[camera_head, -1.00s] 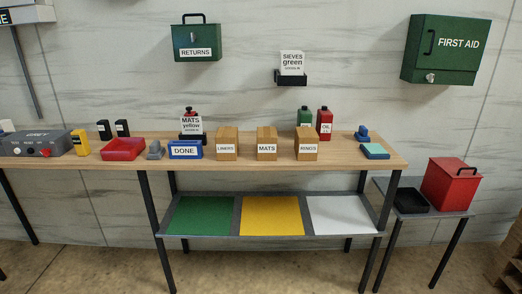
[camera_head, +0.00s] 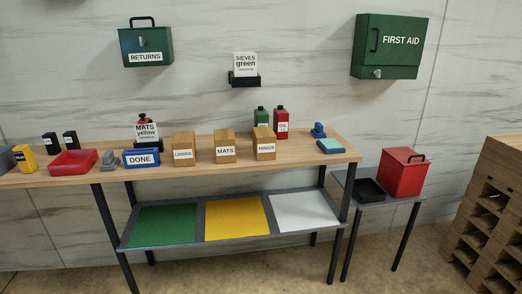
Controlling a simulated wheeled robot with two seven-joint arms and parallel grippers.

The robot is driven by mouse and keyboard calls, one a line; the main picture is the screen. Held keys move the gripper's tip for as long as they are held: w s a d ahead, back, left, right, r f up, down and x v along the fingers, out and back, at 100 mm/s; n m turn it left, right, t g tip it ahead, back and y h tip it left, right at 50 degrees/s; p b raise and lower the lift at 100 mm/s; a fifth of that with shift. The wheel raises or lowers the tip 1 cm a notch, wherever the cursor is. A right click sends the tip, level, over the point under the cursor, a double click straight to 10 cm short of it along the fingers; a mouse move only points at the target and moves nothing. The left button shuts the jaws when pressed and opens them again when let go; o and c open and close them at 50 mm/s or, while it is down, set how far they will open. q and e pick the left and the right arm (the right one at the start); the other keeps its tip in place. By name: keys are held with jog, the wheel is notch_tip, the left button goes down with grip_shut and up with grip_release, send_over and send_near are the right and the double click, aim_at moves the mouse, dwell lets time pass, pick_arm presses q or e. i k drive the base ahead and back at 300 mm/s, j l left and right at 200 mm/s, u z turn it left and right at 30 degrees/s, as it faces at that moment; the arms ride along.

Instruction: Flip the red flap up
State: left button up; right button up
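A red box (camera_head: 402,174) with a black handle on its top stands on the low side table at the right. Its top looks closed, and I cannot tell whether that top is the red flap. A shallow red tray (camera_head: 73,163) lies on the workbench at the left. No part clearly marked as a red flap shows. Neither of my grippers is in view.
The wooden workbench (camera_head: 310,158) carries several labelled boxes, bottles and a blue DONE bin (camera_head: 141,158). A black tray (camera_head: 368,190) sits beside the red box. A wooden pallet stack (camera_head: 490,215) stands at the far right. Floor shows between the side table and the stack.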

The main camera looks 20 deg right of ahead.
aim_at(142, 120)
jog(key=i+l+u, duration=0.1)
jog(key=i+l, duration=0.45)
jog(key=i, duration=0.15)
jog(key=i+l, duration=0.6)
jog(key=i+j+u, duration=0.05)
jog(key=i, duration=0.05)
